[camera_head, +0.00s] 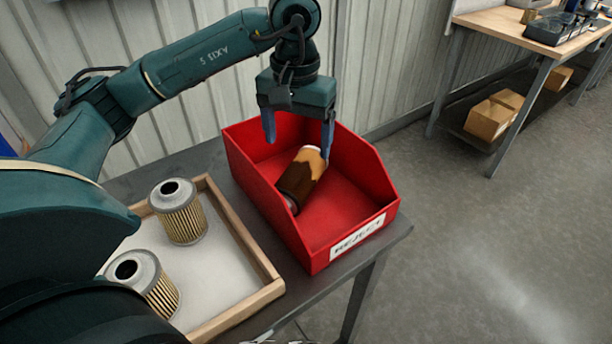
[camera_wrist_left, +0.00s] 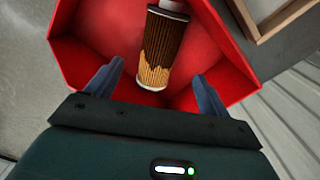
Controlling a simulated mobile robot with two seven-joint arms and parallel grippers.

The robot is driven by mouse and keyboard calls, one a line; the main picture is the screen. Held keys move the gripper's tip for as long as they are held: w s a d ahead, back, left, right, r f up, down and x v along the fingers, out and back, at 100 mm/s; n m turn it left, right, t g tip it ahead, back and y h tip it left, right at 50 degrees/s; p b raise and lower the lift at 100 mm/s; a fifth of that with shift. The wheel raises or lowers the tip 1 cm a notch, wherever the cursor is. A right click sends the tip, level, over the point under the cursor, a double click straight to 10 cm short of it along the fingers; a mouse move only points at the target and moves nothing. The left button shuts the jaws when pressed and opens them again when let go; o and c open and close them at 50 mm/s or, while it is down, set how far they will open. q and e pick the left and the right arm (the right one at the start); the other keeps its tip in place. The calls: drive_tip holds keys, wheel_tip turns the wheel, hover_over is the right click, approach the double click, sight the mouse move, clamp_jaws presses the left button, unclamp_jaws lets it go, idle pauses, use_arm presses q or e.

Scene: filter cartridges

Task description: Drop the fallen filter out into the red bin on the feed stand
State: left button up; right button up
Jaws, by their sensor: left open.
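The red bin (camera_head: 345,222), labelled REJECT, stands on the dark feed stand (camera_head: 398,232). A filter cartridge (camera_head: 302,176), pleated and part dark brown, part tan, lies on its side in the bin. My left gripper (camera_head: 297,145) is over the bin, pointing down, with its blue fingers apart and nothing between them. In the left wrist view the filter (camera_wrist_left: 163,47) lies in the bin (camera_wrist_left: 100,35) beyond the open fingertips, apart from them. My right gripper is not in view.
A wooden-rimmed tray (camera_head: 236,234) left of the bin holds two upright filters (camera_head: 178,211) (camera_head: 146,282). A corrugated wall (camera_head: 375,60) runs behind the stand. A workbench (camera_head: 520,25) with cardboard boxes (camera_head: 493,113) below is at the far right. The floor between is clear.

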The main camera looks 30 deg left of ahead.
use_arm(q)
wheel_tip(320, 180, up, 12)
drive_tip(key=p, duration=0.3)
drive_tip(key=shift+r, duration=0.25)
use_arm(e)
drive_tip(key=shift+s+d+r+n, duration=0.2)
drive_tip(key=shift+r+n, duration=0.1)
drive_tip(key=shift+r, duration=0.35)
